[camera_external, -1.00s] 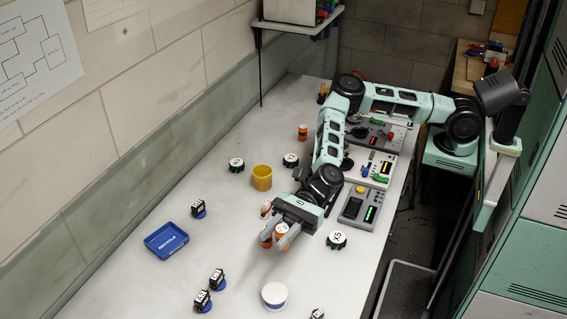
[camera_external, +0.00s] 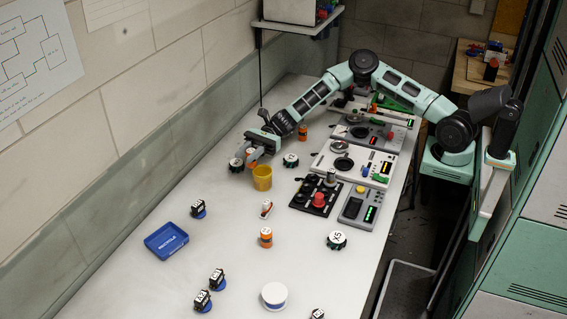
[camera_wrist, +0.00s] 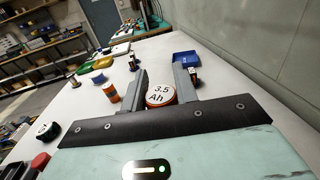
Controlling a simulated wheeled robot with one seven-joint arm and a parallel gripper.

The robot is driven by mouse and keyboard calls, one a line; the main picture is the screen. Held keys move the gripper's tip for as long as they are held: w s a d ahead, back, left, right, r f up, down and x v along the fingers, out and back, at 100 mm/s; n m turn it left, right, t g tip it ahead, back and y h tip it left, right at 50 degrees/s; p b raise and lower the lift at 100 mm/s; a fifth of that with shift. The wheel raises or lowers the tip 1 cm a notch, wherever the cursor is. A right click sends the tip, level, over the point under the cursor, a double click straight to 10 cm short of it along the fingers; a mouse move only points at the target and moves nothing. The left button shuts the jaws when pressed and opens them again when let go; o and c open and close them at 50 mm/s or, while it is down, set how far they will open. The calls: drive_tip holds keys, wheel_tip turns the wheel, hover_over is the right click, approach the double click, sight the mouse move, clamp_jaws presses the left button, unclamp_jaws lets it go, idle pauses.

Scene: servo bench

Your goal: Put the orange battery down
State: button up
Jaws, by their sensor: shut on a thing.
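My gripper (camera_external: 250,160) is shut on an orange battery, near the wall side of the bench, behind the yellow cup (camera_external: 262,178). In the wrist view, the held battery (camera_wrist: 161,96) shows a white top marked "3.5 Ah" between the two fingers. In the external view the fingers hide most of it, and I cannot tell whether it touches the bench. Another orange battery (camera_external: 266,238) stands upright on the bench, and one more (camera_external: 303,132) stands beyond my gripper to the right.
A dark round puck with a white top (camera_external: 236,165) is close to the fingers; another (camera_external: 291,160) lies to the right. A blue tray (camera_external: 148,246) and small servos (camera_external: 198,209) are nearer the camera. Control panels (camera_external: 352,165) line the right side.

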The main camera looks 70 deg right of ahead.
drive_tip(key=w+d+t+b, duration=0.1)
drive_tip(key=w+d+b, duration=0.2)
drive_tip(key=d, duration=0.9)
drive_tip(key=shift+w+d+f+m, duration=0.25)
drive_tip(key=shift+w+m, duration=0.15)
drive_tip(key=shift+w, duration=0.75)
drive_tip(key=d, duration=0.2)
drive_tip(key=w+d+r+t+b, duration=0.1)
drive_tip(key=d, duration=0.2)
drive_tip(key=w+d+m+t+b, duration=0.1)
drive_tip(key=d, duration=0.2)
drive_tip(key=shift+d+r+h, duration=0.2)
drive_tip(key=shift+r+h, duration=0.1)
drive_tip(key=f, duration=1)
drive_tip(key=shift+w+d, duration=0.1)
drive_tip(key=shift+d, duration=0.2)
drive_tip(key=o, duration=1)
drive_tip(key=shift+o, duration=0.2)
drive_tip(key=b+v, duration=0.1)
drive_tip(key=v, duration=1.1)
drive_tip(key=shift+r, duration=0.15)
